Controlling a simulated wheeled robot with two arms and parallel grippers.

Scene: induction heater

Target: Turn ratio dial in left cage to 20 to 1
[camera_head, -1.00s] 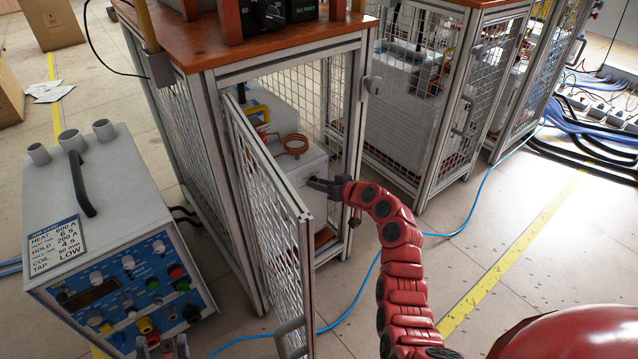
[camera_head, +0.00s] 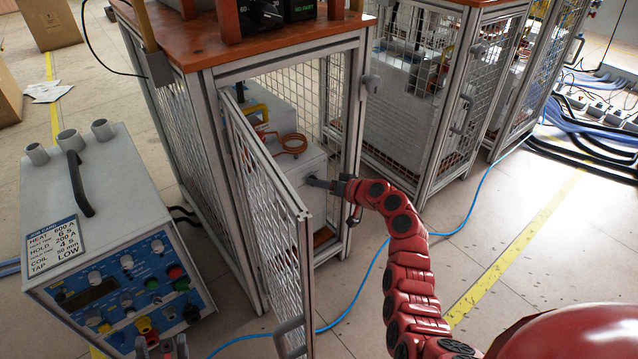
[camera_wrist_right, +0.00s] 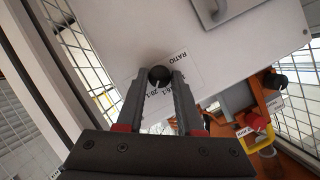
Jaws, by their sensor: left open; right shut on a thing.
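The left cage (camera_head: 212,92) stands with its mesh door (camera_head: 270,215) swung open. Inside is a pale box (camera_head: 300,172) with an orange coil on top. In the right wrist view the box face (camera_wrist_right: 235,50) carries a black ratio dial (camera_wrist_right: 159,75) with a "RATIO" label and printed ratios beside it; the dial's setting is too small to read. My right gripper (camera_head: 318,182) reaches through the door opening to the box. In the right wrist view its fingers (camera_wrist_right: 160,88) are shut on the dial. My left gripper (camera_head: 162,347) is open and empty at the bottom edge, by the blue-panelled unit.
A blue-panelled heater unit (camera_head: 95,215) with a job card stands left of the cage. More cages (camera_head: 440,110) stand to the right. A blue cable (camera_head: 375,265) crosses the floor under my right arm.

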